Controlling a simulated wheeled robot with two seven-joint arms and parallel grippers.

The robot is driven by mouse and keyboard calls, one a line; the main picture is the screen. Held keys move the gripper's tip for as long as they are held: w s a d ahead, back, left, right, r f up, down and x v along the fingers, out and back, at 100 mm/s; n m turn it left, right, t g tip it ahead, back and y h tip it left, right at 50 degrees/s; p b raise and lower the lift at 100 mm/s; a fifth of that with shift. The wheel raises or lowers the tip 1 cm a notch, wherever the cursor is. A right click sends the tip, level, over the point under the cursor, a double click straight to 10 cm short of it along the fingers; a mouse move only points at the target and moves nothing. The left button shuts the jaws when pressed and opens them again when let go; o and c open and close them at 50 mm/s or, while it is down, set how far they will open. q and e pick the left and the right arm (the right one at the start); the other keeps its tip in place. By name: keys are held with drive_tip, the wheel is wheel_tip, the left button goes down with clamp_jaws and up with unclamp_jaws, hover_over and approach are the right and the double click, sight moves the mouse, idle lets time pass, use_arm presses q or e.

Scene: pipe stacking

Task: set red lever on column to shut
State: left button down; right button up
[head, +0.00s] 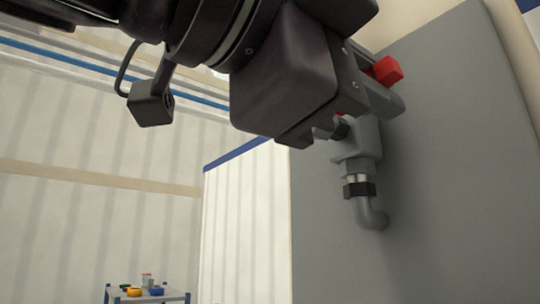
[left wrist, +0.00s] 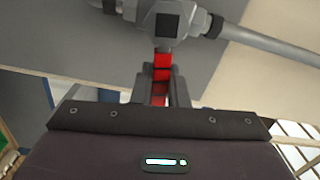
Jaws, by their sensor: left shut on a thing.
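The red lever (head: 388,70) sits on a grey valve body (head: 358,145) mounted on the grey column panel (head: 450,170). My left gripper (head: 385,95) comes in from the upper left, with its fingers around the lever. In the left wrist view the lever (left wrist: 162,68) is a red strip running from the valve (left wrist: 168,22) down between the two fingers of my left gripper (left wrist: 163,88). The gripper is shut on it. Fingers and gripper body hide part of the lever and valve in the head view. My right gripper is not in view.
A grey pipe elbow (head: 372,212) with a black nut runs from the valve into the panel. Another pipe (left wrist: 270,45) leaves the valve to the right. A small cart (head: 148,295) with several coloured items stands far off at lower left.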

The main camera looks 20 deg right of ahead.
use_arm(q)
drive_tip(key=shift+f+m, duration=0.45)
drive_tip(key=shift+m, duration=0.35)
drive_tip(key=c, duration=1.4)
unclamp_jaws()
drive_tip(key=shift+c, duration=0.2)
drive_tip(key=shift+s+a+f+b, duration=0.1)
drive_tip(key=shift+a+b, duration=0.15)
drive_tip(key=shift+b, duration=0.2)
drive_tip(key=b+v, duration=0.3)
drive_tip(key=v, duration=0.4)
